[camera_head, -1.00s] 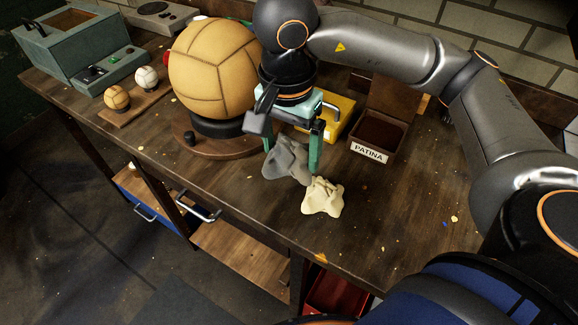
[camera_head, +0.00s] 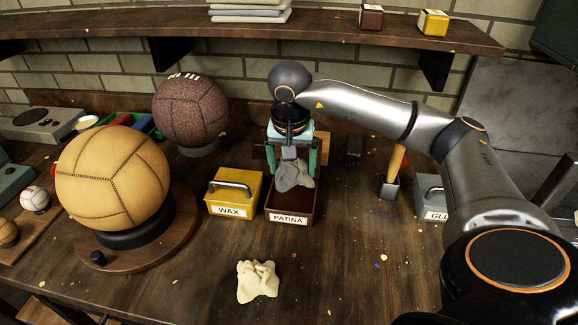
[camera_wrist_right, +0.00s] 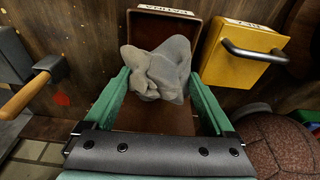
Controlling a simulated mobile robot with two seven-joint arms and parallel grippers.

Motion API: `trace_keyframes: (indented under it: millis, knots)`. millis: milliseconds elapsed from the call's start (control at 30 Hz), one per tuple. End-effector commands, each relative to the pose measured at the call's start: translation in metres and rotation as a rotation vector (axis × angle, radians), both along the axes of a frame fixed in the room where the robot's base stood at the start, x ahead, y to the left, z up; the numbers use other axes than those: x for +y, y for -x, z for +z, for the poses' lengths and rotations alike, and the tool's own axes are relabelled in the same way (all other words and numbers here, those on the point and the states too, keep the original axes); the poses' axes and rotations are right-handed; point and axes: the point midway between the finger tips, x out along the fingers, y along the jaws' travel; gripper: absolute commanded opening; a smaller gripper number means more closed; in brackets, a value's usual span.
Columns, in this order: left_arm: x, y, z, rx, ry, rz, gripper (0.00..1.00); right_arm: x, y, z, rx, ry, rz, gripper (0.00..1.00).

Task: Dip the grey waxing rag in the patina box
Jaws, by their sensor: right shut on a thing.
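The grey rag (camera_head: 293,175) is a crumpled cloth held between the green fingers of my right gripper (camera_head: 294,165). It also shows in the right wrist view (camera_wrist_right: 160,70), pinched between the two fingertips. The patina box (camera_head: 290,219) is an open brown box with a white PATINA label and dark contents. The rag hangs over its opening, in front of the raised lid; I cannot tell whether it touches the contents. The box also shows in the wrist view (camera_wrist_right: 197,28) behind the rag. My left gripper is out of view.
A closed yellow WAX box (camera_head: 234,203) stands directly left of the patina box. A cream rag (camera_head: 257,282) lies in front. A large tan ball (camera_head: 113,180) sits on a stand at left.

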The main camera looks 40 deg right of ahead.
Motion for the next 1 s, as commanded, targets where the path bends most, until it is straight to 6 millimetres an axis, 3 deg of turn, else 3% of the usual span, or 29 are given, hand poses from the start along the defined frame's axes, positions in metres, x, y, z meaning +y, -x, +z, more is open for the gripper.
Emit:
trace_keyframes:
  millis: [433,733,1000]
  knots:
    - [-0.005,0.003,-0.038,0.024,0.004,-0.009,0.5,0.0,0.001,-0.046,0.001,0.001,0.0,0.44]
    - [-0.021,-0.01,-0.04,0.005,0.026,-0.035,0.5,0.0,0.001,-0.073,0.001,0.0,-0.001,0.44]
    - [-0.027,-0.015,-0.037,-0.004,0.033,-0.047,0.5,0.0,0.0,-0.079,0.0,-0.001,-0.001,0.44]
